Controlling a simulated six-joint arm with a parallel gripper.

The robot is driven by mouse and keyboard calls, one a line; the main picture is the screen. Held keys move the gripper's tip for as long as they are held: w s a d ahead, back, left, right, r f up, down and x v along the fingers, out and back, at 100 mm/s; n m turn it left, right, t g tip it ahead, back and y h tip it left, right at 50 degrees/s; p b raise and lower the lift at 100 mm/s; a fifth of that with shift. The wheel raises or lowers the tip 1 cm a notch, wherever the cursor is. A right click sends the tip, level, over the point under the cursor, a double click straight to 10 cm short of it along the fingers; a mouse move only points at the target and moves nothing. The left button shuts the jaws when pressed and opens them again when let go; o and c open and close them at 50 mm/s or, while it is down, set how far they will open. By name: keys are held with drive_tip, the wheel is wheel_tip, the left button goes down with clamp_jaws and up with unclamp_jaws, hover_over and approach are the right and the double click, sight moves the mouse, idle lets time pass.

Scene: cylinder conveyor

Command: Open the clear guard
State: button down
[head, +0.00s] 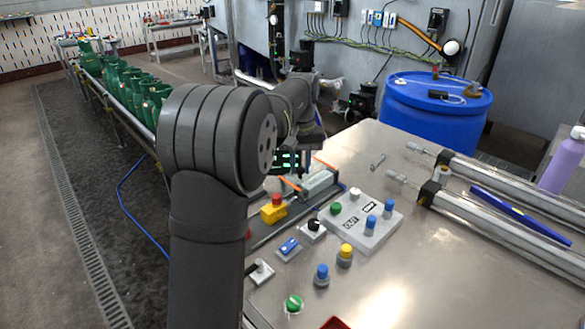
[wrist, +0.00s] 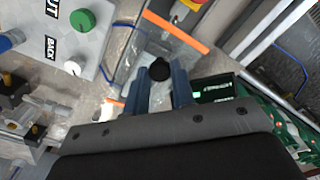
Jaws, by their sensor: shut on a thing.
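The clear guard (wrist: 128,62) is a see-through cover with orange edge strips, seen in the wrist view. In the head view it shows low at the table's near-left part, where its orange strips (head: 290,184) stand out beside a grey metal block. My gripper (wrist: 161,84) has its two blue-grey fingers on either side of a round black knob (wrist: 160,69) and is shut on it. The knob lies between the guard's orange strips. In the head view my arm hides most of the fingers and the knob. I cannot tell how far the guard stands open.
A control box with green, white and blue buttons (head: 362,236) sits right of the guard. A red-and-yellow stop button (head: 273,208) stands close by. A conveyor with several green cylinders (head: 123,85) runs at left. A blue barrel (head: 435,112) stands behind the table.

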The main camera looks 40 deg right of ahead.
drive_tip(key=c, duration=1.2)
unclamp_jaws()
wheel_tip(320, 180, up, 18)
drive_tip(key=shift+f, duration=0.2)
wheel_tip(320, 180, down, 18)
drive_tip(key=shift+r, duration=0.2)
drive_tip(key=shift+r, duration=0.15)
idle(0.4)
